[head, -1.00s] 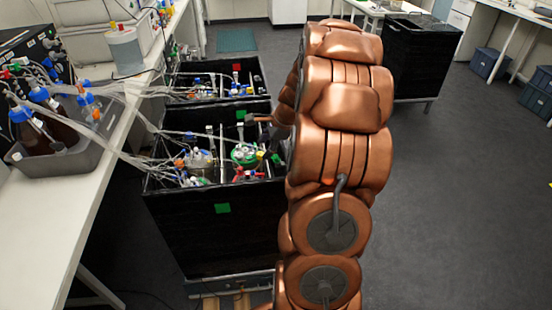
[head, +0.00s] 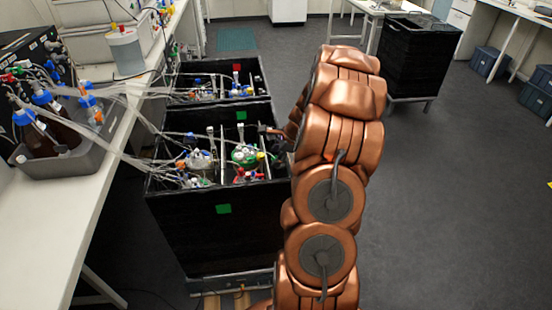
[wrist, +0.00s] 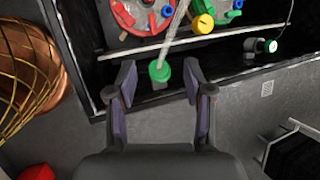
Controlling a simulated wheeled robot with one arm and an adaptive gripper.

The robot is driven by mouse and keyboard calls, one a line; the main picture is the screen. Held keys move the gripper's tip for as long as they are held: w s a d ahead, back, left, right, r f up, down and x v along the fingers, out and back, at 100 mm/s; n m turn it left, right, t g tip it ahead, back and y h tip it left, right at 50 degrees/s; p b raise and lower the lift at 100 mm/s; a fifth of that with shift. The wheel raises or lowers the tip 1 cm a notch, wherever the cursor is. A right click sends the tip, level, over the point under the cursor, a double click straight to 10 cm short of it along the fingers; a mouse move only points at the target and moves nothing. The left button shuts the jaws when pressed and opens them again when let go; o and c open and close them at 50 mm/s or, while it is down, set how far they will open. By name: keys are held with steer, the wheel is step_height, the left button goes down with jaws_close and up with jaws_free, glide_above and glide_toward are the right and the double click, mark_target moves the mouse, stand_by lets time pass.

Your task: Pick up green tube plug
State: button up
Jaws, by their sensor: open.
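The green tube plug (wrist: 159,72) shows in the wrist view near the edge of a black box, with a clear tube running up from it. My gripper (wrist: 160,80) is open, with one fingertip on each side of the plug and gaps between them. In the head view my gripper (head: 274,138) is at the right side of the near black box (head: 215,235), partly hidden by my arm. I cannot pick out the plug in the head view.
Vessels with red lids (wrist: 125,14) and fittings lie just beyond the plug. A green-ended fitting (wrist: 268,46) is to its right. In the head view, several tubes run from a grey tray (head: 62,165) on the left bench. Floor on the right is open.

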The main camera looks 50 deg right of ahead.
steer(key=shift+x, duration=1.2)
steer(key=shift+c, duration=0.2)
steer(key=c, duration=0.9)
